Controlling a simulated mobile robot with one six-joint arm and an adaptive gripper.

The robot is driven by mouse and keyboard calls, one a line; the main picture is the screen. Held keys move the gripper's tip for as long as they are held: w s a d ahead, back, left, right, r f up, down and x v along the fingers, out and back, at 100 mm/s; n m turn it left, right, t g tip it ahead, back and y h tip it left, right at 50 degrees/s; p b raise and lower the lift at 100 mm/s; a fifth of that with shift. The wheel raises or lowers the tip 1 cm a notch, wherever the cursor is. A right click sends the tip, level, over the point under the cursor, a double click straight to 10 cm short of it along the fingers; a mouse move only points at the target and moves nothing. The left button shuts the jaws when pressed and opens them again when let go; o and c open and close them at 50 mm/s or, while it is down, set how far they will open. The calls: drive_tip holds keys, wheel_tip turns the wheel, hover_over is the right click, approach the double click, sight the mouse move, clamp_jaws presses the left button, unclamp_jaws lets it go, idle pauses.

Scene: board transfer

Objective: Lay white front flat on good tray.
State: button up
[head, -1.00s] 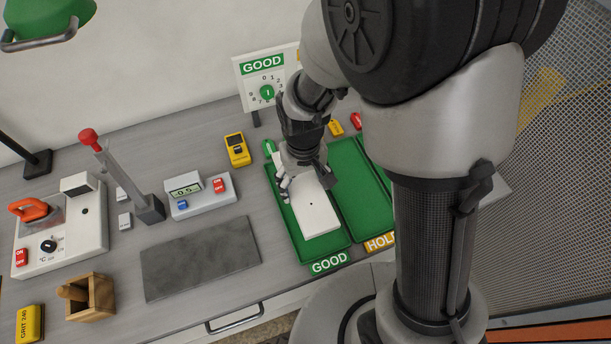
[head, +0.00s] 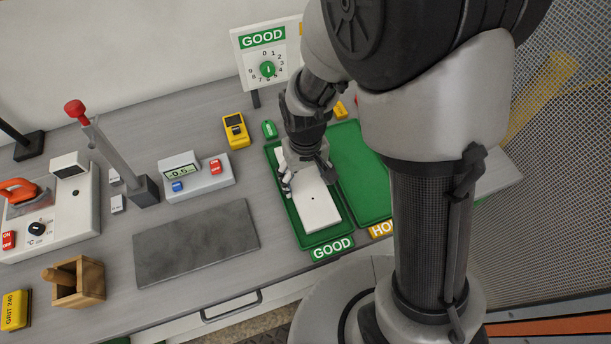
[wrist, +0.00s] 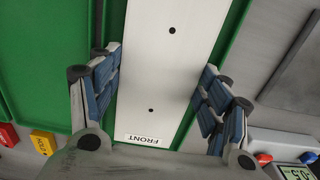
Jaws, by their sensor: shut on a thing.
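The white front (head: 314,206) is a long white panel in the green good tray (head: 304,239), beside the GOOD label (head: 333,248). It looks flat there, but I cannot tell whether it touches the tray floor. The wrist view shows the white front (wrist: 165,65) with two dark holes and a FRONT label. My gripper (head: 306,175) is at the panel's far end, its blue-padded fingers (wrist: 160,95) on either side of the long edges, shut on it.
A second green tray (head: 358,165) with a HOLD label lies to the right. A GOOD dial sign (head: 266,60) stands behind. A yellow meter (head: 236,131), a display box (head: 197,177) and a grey mat (head: 197,243) are to the left.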

drive_tip(key=shift+f+b, duration=0.3)
drive_tip(key=shift+f, duration=0.05)
idle(0.3)
drive_tip(key=o, duration=1.3)
drive_tip(key=shift+r, duration=6.05)
drive_tip(key=s+d+r+m+t, duration=0.1)
drive_tip(key=s+d+r, duration=0.2)
drive_tip(key=s+r, duration=0.1)
drive_tip(key=s+d+r+m+t, duration=0.1)
drive_tip(key=s+d+r+t, duration=0.1)
drive_tip(key=s+d+r, duration=0.2)
drive_tip(key=s+d+r+m+t, duration=0.1)
drive_tip(key=s+d+r, duration=0.3)
drive_tip(key=s, duration=0.1)
drive_tip(key=shift+s+t, duration=0.25)
drive_tip(key=shift+t, duration=0.05)
